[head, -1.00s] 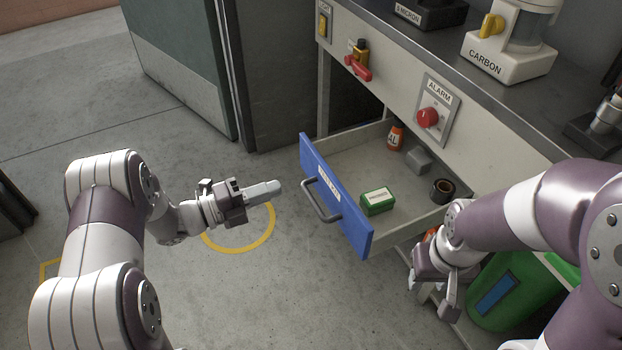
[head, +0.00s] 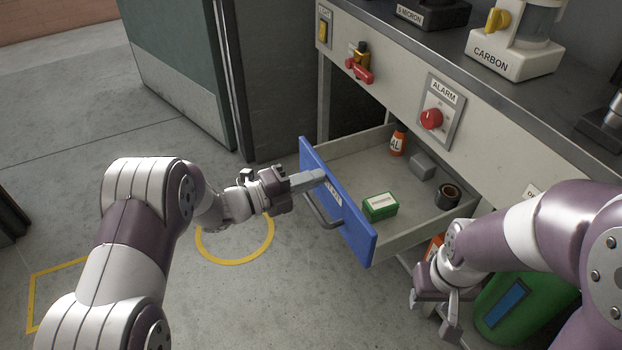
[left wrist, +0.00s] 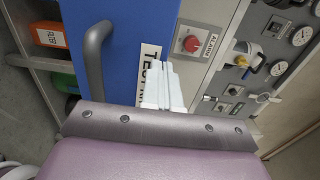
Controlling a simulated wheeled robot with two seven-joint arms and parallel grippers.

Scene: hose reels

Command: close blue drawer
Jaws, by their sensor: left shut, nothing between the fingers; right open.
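The blue drawer (head: 345,226) is pulled out from under the bench, with its grey bar handle (head: 322,213) on the front. It holds a green box (head: 379,207), an orange bottle (head: 398,142), a grey block (head: 422,165) and a dark roll (head: 447,196). My left gripper (head: 318,177) is shut and empty, its fingertips at the upper part of the drawer front; I cannot tell whether they touch. In the left wrist view the fingers (left wrist: 165,88) overlap the label (left wrist: 148,70) beside the handle (left wrist: 95,60). My right gripper (head: 432,315) is open, low to the right of the drawer.
The bench panel above the drawer carries a red alarm knob (head: 431,119) and a red-handled valve (head: 359,70). A green container (head: 520,300) stands below at right. A dark green cabinet door (head: 180,75) stands at the back left. The floor before the drawer is clear.

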